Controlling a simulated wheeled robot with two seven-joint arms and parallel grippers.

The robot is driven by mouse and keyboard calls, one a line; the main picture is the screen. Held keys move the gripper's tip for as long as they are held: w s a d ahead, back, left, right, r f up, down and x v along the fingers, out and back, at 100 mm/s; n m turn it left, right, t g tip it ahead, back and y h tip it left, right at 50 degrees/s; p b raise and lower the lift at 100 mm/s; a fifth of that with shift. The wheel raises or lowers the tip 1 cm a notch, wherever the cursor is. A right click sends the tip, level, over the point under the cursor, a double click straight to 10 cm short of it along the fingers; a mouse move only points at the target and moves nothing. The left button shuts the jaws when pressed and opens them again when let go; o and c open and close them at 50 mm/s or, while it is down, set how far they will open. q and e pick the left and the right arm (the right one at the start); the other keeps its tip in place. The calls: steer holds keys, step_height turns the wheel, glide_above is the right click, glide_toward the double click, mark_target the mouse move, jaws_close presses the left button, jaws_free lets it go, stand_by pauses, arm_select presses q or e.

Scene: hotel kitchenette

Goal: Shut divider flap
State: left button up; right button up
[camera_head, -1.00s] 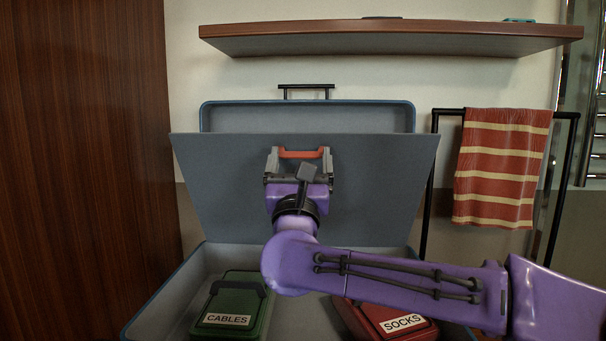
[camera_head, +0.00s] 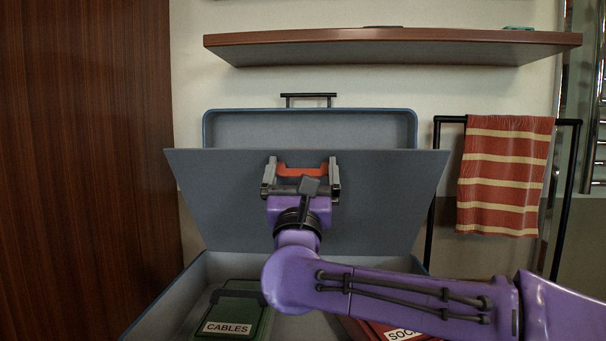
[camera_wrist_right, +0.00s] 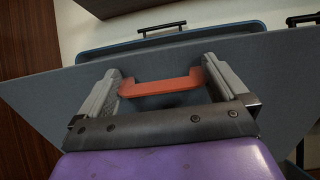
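The divider flap (camera_head: 230,200) is a grey panel inside an open blue-grey suitcase (camera_head: 172,300). It stands raised with its wide upper edge tilted toward me, in front of the suitcase lid. Its red handle (camera_head: 302,169) is near the top middle; it also shows in the right wrist view (camera_wrist_right: 160,86). My right gripper (camera_head: 302,172) is at the flap, its fingers spread wide on either side of the handle, close to its ends. The fingers look open; contact is hard to tell. My left gripper is not in view.
A green case marked CABLES (camera_head: 235,312) and a red case marked SOCKS (camera_head: 385,329) lie in the suitcase bottom, the red one partly hidden by my arm. A towel rack (camera_head: 566,200) with striped towel (camera_head: 505,175) stands right. A shelf (camera_head: 390,46) hangs above.

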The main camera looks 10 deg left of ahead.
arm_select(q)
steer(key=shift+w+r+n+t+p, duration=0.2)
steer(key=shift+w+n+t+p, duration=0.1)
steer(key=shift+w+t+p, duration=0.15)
arm_select(e)
steer(key=v, duration=1)
steer(key=shift+s+f, duration=0.15)
steer(key=shift+s, duration=0.05)
